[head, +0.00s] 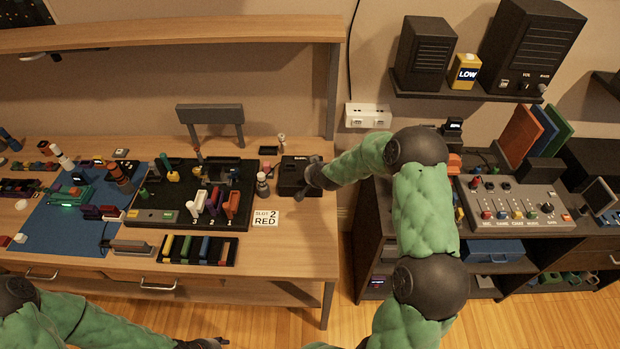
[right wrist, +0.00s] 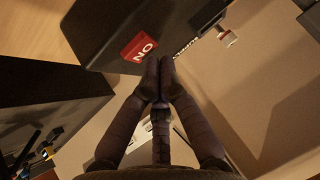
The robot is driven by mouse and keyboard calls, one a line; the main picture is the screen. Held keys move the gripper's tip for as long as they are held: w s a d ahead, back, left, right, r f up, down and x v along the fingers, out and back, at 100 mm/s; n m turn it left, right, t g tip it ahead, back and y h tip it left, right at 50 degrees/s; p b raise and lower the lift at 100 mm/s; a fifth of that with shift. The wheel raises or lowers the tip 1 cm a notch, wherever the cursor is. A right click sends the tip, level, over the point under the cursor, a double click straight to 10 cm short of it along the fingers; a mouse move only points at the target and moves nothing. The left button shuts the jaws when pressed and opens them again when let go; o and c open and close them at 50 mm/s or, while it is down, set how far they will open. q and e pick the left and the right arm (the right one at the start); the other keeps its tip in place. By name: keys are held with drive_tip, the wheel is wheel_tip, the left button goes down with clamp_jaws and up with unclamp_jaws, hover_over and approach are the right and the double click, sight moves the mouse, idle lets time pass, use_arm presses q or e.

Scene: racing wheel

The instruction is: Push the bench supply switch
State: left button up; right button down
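The bench supply, a black box (head: 292,172), stands at the right end of the wooden workbench. In the right wrist view the black box (right wrist: 120,22) fills the upper part and carries a red switch (right wrist: 139,47) with white lettering that appears to read ON. My right gripper (head: 312,178) is at the box's right side. In the wrist view its fingertips (right wrist: 161,66) are together and empty, just beside the red switch; whether they touch it I cannot tell. My left gripper (head: 207,343) is low at the bottom edge, partly cut off, away from the box.
A dark tool board (head: 180,222) and blue mat (head: 70,225) fill the bench to the left. A dark cabinet with a mixer (head: 515,205) stands at right. The shelf (head: 170,38) overhangs the bench.

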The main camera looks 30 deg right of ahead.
drive_tip(key=shift+f, duration=0.1)
drive_tip(key=shift+f+b, duration=0.35)
idle(0.5)
drive_tip(key=shift+r+p, duration=0.45)
wheel_tip(320, 180, up, 6)
drive_tip(key=p, duration=0.5)
drive_tip(key=shift+p, duration=0.3)
drive_tip(key=shift+r, duration=0.1)
